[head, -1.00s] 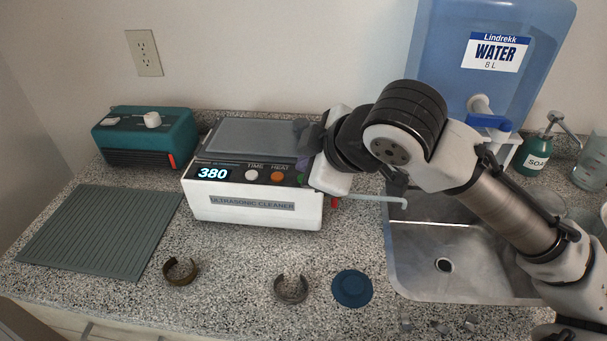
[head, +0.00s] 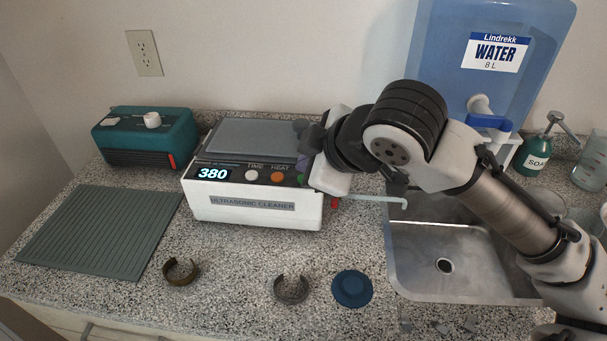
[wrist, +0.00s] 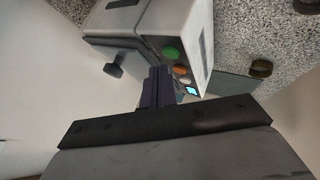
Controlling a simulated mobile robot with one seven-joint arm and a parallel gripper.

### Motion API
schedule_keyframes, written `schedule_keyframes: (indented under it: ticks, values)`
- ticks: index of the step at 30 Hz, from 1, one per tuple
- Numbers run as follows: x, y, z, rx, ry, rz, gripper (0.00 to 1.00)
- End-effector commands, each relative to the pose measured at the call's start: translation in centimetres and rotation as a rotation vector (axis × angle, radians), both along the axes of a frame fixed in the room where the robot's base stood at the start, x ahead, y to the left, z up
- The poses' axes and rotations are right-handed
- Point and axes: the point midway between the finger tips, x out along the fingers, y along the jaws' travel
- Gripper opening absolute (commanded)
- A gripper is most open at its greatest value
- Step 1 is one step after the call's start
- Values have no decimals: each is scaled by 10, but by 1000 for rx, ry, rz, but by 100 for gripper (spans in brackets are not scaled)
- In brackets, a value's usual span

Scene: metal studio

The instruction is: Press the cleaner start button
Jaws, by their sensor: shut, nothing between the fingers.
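The white ultrasonic cleaner (head: 255,205) stands on the counter, its display reading 380, with a white TIME knob (head: 251,175) and an orange HEAT knob (head: 278,177). The green button (wrist: 171,54) is at the panel's end, beyond the orange knob; in the head view it is mostly hidden beside my gripper. My gripper (wrist: 158,80) is shut and empty, its dark purple fingers pointing at the panel close to the green button. The fingertips appear slightly to one side of the button in the wrist view; I cannot tell whether they touch the housing.
The cleaner's grey lid (head: 250,138) is closed. A teal device (head: 148,140) and a ribbed grey mat (head: 100,230) lie to the left. Two open rings (head: 291,290) and a blue disc (head: 352,289) lie in front. A sink (head: 455,280) and water tank (head: 540,60) are to the right.

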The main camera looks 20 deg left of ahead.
Motion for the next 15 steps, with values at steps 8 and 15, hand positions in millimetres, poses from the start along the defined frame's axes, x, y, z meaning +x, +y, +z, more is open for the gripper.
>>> schedule_keyframes:
  ticks: [8, 15]
  values:
    - [0, 0, 0, 0, 0, 0, 0]
    - [0, 0, -6, 2, 0, 1, 0]
